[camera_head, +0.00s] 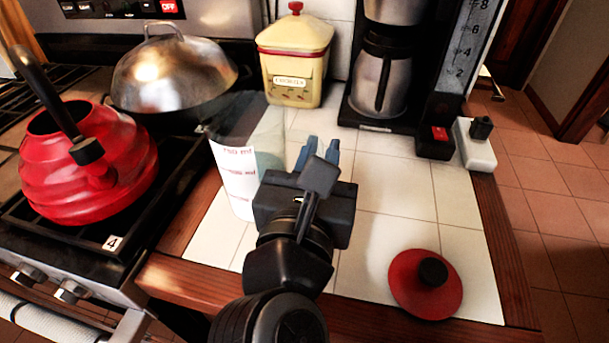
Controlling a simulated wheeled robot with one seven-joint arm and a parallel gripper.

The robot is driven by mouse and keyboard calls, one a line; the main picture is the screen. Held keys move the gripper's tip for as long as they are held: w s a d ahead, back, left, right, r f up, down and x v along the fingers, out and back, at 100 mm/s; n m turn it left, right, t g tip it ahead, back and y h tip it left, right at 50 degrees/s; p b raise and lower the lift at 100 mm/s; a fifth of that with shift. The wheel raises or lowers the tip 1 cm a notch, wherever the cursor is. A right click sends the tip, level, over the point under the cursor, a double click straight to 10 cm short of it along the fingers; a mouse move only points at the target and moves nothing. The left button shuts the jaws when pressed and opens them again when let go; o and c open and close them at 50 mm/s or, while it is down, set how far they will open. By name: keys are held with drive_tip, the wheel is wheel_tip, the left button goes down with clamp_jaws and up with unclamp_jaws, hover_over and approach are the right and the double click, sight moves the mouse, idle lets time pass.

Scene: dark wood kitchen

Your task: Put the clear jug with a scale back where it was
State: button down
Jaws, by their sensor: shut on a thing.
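The clear jug with a scale (236,178) stands upright at the left of the white tiled counter (395,185), near the stove. Red measure marks show on its side. Its clear outline is faint against the background. My gripper (318,150) is just right of the jug, shut on it. The exact contact is hidden by the gripper's body, and I cannot tell whether the jug's base touches the tiles.
A red kettle (85,165) and a domed wok (170,75) are on the stove at left. A cookie tin (295,60) and a coffee maker (385,75) stand behind. A red lid (425,284) lies front right. Tiles between are clear.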

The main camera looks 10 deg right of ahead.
drive_tip(key=shift+w+a+f, duration=0.25)
drive_tip(key=shift+w+f, duration=0.1)
drive_tip(key=shift+f, duration=0.55)
drive_tip(key=shift+w+a+f, duration=0.25)
drive_tip(key=shift+w+f, duration=0.05)
drive_tip(key=shift+f, duration=0.6)
drive_tip(key=shift+w+a+f, duration=0.25)
drive_tip(key=shift+w+f, duration=0.1)
drive_tip(key=shift+f, duration=0.55)
drive_tip(key=shift+f, duration=0.15)
drive_tip(key=c, duration=1.1)
unclamp_jaws()
